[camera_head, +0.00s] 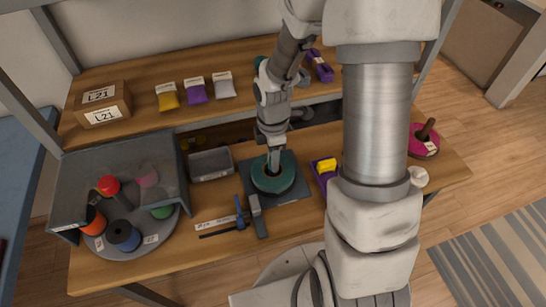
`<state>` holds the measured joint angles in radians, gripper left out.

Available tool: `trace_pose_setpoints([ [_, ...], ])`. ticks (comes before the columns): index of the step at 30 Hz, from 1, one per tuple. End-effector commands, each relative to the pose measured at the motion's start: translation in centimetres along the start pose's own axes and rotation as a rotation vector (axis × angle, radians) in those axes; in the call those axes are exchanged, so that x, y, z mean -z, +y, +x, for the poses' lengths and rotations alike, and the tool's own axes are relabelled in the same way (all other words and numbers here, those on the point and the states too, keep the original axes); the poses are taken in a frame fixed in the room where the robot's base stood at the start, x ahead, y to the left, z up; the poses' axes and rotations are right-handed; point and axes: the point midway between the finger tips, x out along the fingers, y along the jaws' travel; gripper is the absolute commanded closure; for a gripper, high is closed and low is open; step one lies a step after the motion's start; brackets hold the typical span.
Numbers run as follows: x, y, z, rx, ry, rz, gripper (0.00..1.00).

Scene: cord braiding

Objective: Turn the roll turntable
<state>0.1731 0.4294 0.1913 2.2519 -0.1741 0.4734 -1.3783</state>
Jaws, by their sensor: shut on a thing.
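The roll turntable (153,246) is a grey round plate at the left, partly under a dark grey hood (88,171). It carries several rolls: a red one (110,187), an orange one (95,219), a dark blue one (122,235), and green and pink ones partly covered by the hood. My gripper (273,167) is away from it, at mid-table, pointing down at the centre of a teal disc (270,186) on a dark square base (294,190). It is shut at the disc's middle; the fingers hide the exact part held.
A grey bin (210,164) stands between the hood and the disc. A purple tray (323,176) with a yellow item and a magenta disc (424,143) are to the right. A box (101,104) and small packets occupy the back shelf.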

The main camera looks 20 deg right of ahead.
Motion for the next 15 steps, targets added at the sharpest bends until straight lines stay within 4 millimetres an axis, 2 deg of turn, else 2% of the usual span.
trace_pose_setpoints([
  [15, -0.04, 0.06, -0.05, -0.002, -0.001, 0.26, 1.0],
])
